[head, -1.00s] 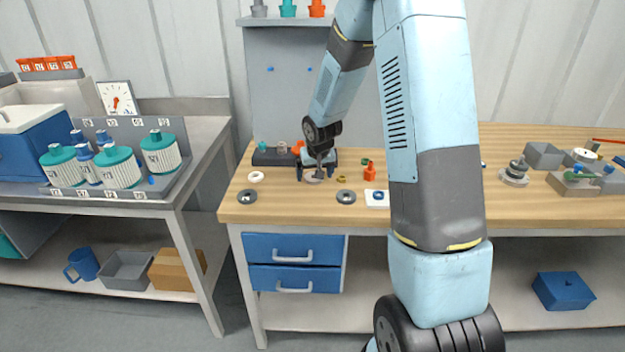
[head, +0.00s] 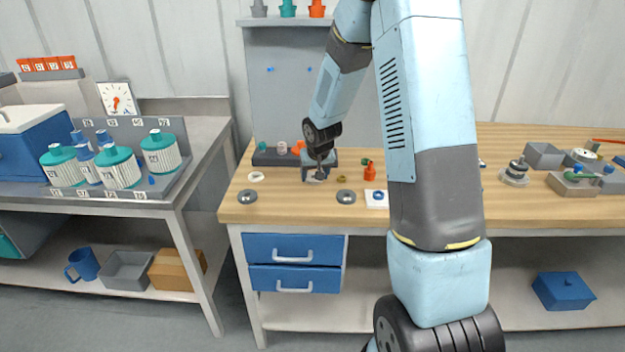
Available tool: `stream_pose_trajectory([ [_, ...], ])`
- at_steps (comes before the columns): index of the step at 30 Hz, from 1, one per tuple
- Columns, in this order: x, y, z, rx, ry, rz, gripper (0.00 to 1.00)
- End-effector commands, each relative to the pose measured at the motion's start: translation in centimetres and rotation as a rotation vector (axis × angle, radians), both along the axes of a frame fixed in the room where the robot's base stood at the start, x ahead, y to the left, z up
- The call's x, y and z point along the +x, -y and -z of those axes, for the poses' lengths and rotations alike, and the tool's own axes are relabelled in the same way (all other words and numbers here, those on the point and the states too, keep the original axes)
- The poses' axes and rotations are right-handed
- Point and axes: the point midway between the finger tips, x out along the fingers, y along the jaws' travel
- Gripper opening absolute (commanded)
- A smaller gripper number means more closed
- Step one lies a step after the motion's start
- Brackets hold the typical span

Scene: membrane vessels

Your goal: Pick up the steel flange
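Two grey metal, flange-like discs lie flat near the bench's front edge, a left disc (head: 247,196) and a right disc (head: 345,196). I cannot tell for sure which round part is the steel flange. My gripper (head: 319,175) points down at the bench top, behind and between these two discs. A pale grey round part (head: 313,179) shows low at the fingers, mostly hidden by them. The fingers are small and dark here, so I cannot tell whether they are open or shut on it.
A white ring (head: 256,177), a brass ring (head: 342,179), an orange-red bottle-like part (head: 369,171) and a white plate with a blue ring (head: 377,197) lie near my gripper. A dark rack (head: 272,158) stands behind left. My arm hides the bench's middle.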

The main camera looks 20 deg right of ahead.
Motion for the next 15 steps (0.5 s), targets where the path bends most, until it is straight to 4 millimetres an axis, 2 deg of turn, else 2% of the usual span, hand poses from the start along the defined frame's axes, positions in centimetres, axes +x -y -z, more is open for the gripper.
stream_pose_trajectory([
  [3,0.0,0.0,0.0,0.0,-0.001,0.0,0.24],
  [10,0.0,0.0,-0.1,0.0,0.0,0.0,0.23],
  [15,0.0,0.1,-1.6,0.0,0.002,0.002,0.23],
])
